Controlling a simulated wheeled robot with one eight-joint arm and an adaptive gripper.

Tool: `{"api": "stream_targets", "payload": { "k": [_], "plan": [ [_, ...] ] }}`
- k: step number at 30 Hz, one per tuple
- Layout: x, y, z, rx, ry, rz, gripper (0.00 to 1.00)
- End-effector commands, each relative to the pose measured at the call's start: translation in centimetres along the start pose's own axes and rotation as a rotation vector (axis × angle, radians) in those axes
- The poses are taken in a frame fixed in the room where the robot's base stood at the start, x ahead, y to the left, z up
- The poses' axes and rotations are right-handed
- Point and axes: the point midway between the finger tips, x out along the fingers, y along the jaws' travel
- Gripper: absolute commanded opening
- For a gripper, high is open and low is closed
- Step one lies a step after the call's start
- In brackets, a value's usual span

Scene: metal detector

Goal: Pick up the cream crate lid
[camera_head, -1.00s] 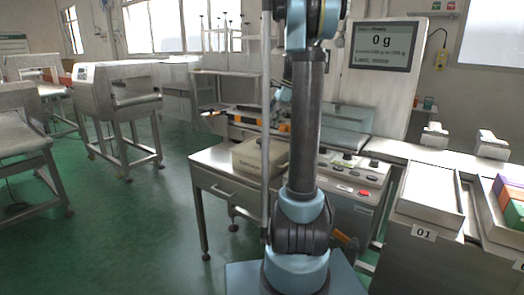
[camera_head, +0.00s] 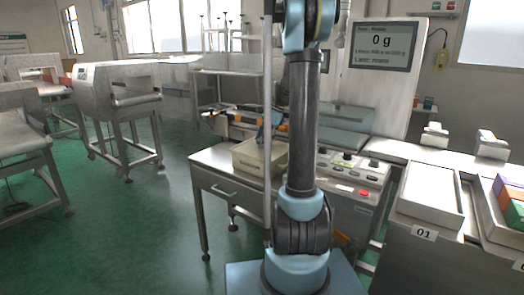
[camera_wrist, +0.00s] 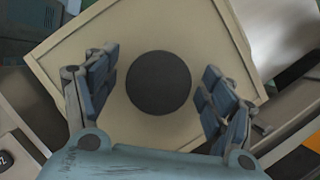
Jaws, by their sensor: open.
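The cream crate lid (camera_wrist: 195,35) fills the middle of the wrist view, a pale square turned at an angle with a round dark knob (camera_wrist: 158,82) at its centre. My gripper (camera_wrist: 160,72) is open, with one blue-grey finger on each side of the knob. I cannot tell whether the fingers touch the knob or lid. In the head view the lid (camera_head: 252,149) tops a cream crate (camera_head: 246,167) on a steel table, its right side hidden behind my arm. My gripper shows only partly there, above the lid.
A control panel (camera_head: 345,176) with buttons stands right of the crate. A machine with a clear cover (camera_head: 345,138) is behind it.

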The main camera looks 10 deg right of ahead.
Motion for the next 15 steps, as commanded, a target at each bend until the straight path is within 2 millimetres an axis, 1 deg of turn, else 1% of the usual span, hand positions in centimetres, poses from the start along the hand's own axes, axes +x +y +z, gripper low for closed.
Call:
{"api": "stream_targets", "payload": {
  "k": [6,8,9,11,12,13,15],
  "plan": [
    [0.06,0.0,-0.01,0.0,0.0,0.0,0.76],
    [0.05,0.0,-0.02,0.0,0.0,0.0,0.62],
    [0.05,0.0,-0.02,0.0,0.0,0.0,0.53],
    [0.04,0.0,-0.02,0.0,0.0,0.0,0.4],
    [0.04,0.0,-0.02,0.001,0.0,0.0,0.31],
    [0.05,0.0,-0.02,0.001,0.0,0.0,0.24],
    [0.06,0.0,-0.03,0.0,0.0,0.0,0.22]
  ]
}}
